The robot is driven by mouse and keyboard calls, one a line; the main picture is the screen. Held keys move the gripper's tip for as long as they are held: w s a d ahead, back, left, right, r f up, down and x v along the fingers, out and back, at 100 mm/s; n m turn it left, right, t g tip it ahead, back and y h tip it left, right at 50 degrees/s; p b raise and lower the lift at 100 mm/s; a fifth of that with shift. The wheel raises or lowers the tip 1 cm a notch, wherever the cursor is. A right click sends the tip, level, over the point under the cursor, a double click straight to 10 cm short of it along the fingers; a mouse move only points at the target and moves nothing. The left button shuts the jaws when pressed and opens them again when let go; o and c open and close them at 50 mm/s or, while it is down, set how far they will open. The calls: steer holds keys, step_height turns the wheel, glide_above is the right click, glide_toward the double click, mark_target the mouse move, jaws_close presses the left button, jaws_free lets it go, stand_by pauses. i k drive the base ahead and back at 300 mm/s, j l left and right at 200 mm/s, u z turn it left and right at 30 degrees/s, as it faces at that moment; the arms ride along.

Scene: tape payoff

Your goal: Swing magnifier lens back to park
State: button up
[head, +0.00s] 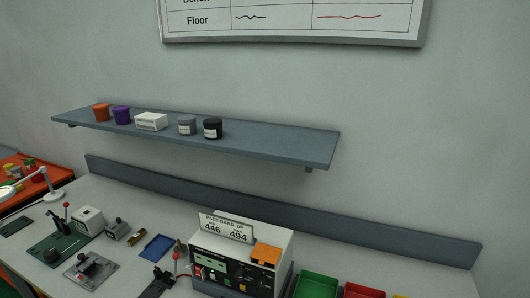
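The magnifier (54,196) is a white lamp-like stand at the far left of the bench in the head view. Its thin arm rises from a round base, bends near the top and slopes down to the left. The round pale lens head (7,191) is at the left picture edge, over the area between the bench and the orange surface, and is partly cut off. Whether anything touches the lens cannot be seen. My gripper is not in view.
The white bench (130,205) holds a green fixture board (55,250), a grey plate fixture (90,270), a blue tray (158,247) and a boxy meter (240,265). Green (317,287) and red bins stand at right. A wall shelf (270,146) with several containers hangs above.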

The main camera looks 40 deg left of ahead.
mark_target(7, 192)
steer(key=u, duration=3)
steer(key=i+j+u, duration=0.1)
steer(key=i+j, duration=0.2)
steer(key=i, duration=0.35)
steer(key=i+j, duration=0.2)
steer(key=i, duration=0.45)
steer(key=i+j+u, duration=0.15)
steer(key=i, duration=0.5)
steer(key=i+j, duration=0.25)
steer(key=i, duration=0.4)
steer(key=i+j+u, duration=0.15)
steer(key=i, duration=0.55)
